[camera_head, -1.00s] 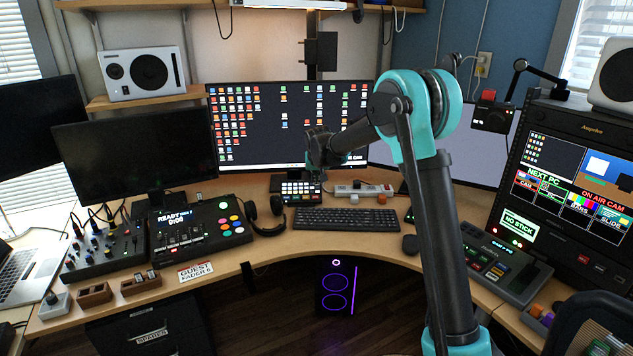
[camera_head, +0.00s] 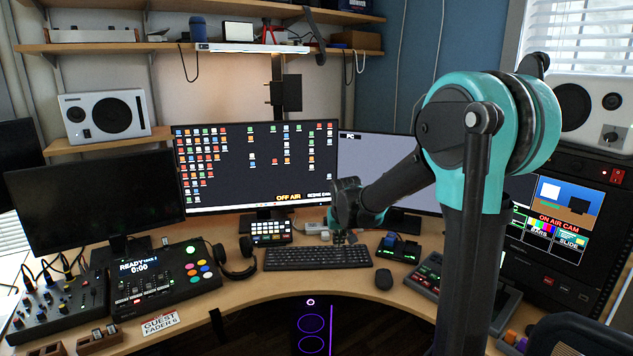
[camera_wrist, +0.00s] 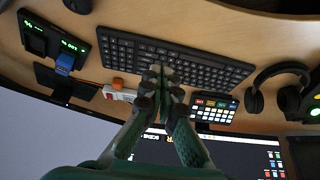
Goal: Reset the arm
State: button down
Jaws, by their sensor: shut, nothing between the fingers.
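My gripper (camera_head: 344,236) hangs from my teal and black arm in the middle of the head view, over the back of the keyboard (camera_head: 300,258). In the wrist view my gripper (camera_wrist: 162,75) points at the keyboard (camera_wrist: 205,62), with its fingers together and nothing between them. I cannot tell how high it is above the desk. My arm hides part of the right monitor and the right side of the desk in the head view.
The main monitor (camera_head: 258,165) stands behind. The desk's front edge curves inward.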

jog(key=s+d+f, duration=0.3)
jog(key=s+d, duration=0.1)
jog(key=s, duration=0.5)
jog(key=s+d+f, duration=0.3)
jog(key=s+d, duration=0.1)
jog(key=s, duration=0.6)
jog(key=s+d+f+m+g, duration=0.1)
jog(key=s+d+f, duration=0.2)
jog(key=s, duration=0.7)
jog(key=shift+d, duration=0.65)
